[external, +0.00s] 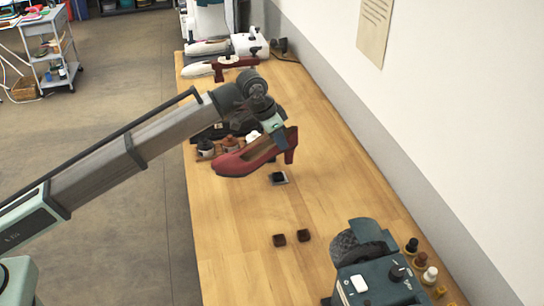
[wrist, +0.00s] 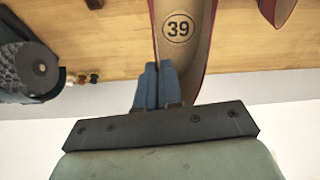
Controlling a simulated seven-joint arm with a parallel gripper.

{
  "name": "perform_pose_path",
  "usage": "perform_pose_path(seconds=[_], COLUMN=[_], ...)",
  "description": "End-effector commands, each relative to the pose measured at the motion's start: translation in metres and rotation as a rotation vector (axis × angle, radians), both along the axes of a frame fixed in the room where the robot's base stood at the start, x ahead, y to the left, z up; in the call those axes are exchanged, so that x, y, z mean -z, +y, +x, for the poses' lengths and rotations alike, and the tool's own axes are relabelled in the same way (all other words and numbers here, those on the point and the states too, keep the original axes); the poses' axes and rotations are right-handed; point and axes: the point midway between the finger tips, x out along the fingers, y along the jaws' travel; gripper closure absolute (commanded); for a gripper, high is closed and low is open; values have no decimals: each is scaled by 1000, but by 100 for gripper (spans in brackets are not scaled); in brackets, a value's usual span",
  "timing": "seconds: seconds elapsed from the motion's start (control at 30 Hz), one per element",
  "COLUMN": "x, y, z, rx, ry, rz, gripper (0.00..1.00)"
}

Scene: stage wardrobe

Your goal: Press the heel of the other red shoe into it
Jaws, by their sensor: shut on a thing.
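A red heeled shoe (external: 250,158) hangs from my gripper (external: 275,127) above the bench, toe to the left and heel to the right. The wrist view shows its tan insole (wrist: 184,55) marked 39. My gripper's blue fingers (wrist: 158,85) are close together at the shoe's rear side edge, shut on it. A second red shoe (external: 236,63) is at the far end of the bench, beside white forms; a red tip (wrist: 278,8) shows in the wrist view.
A machine with a dark wheel (external: 375,265) stands at front right beside several small bottles. A wall borders the right.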

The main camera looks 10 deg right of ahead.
Motion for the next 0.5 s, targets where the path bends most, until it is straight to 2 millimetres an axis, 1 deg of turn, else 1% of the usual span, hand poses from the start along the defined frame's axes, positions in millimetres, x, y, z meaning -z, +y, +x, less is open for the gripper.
perform_pose_path(seconds=[0.07, 0.17, 0.27, 0.4, 0.5], x=[-6, -3, 10, 35, 51], y=[-1, -1, -1, -2, -1], z=[2, 11, 31, 63, 83], rx=[-1, -5, -12, -24, -29], ry=[0, 1, 2, 3, 3], rz=[0, 1, 3, 2, 2], gripper=[100, 100, 100, 100, 100])
